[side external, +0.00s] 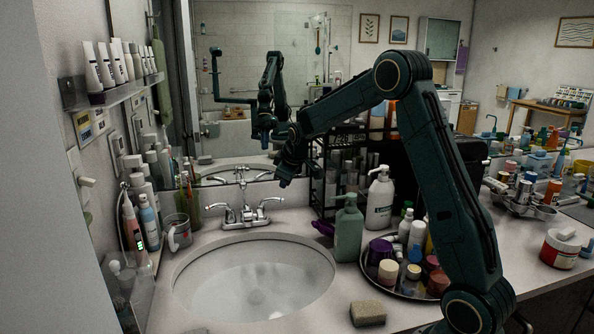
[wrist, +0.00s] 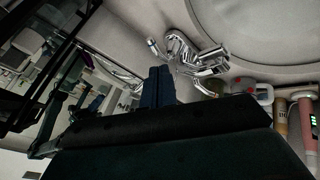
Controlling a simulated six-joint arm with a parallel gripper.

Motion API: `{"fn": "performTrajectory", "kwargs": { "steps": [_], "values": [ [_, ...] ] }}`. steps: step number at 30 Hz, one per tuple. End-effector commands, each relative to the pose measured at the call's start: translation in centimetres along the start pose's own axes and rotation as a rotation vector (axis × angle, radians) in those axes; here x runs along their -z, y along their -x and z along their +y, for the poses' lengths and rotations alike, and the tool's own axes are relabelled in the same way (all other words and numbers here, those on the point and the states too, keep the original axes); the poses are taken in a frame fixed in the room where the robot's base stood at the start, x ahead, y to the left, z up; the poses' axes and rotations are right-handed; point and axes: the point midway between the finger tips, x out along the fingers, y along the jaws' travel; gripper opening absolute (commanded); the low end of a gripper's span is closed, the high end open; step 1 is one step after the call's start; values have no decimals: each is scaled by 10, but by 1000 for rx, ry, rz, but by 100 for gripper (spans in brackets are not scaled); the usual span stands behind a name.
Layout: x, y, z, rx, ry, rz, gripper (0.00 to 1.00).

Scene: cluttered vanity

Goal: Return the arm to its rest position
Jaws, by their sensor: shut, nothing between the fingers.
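My dark green arm arches over the right side of the counter in the side view. My gripper (side external: 284,182) hangs at its end, above the back of the counter, just right of the faucet (side external: 246,212). It is apart from the counter and holds nothing. In the wrist view, my gripper's dark blue fingers (wrist: 161,84) are together, and the chrome faucet (wrist: 190,55) shows beyond them. The fingertips are small and dark in the side view.
The sink (side external: 255,280) is in front of the faucet. A green pump bottle (side external: 348,230), a white pump bottle (side external: 380,200) and a round tray (side external: 366,270) of jars crowd the right. A black rack (side external: 318,180) stands behind.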

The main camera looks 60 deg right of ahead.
Motion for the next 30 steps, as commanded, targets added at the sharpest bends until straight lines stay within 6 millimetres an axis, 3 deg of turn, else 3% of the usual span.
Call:
{"fn": "performTrajectory", "kwargs": {
  "steps": [14, 20, 30],
  "values": [
    [2, 17, -5, 6, -5, 6, 0],
    [4, 53, -24, 30, -29, 20, 0],
    [-10, 144, -77, 98, -94, 44, 0]
  ]
}}
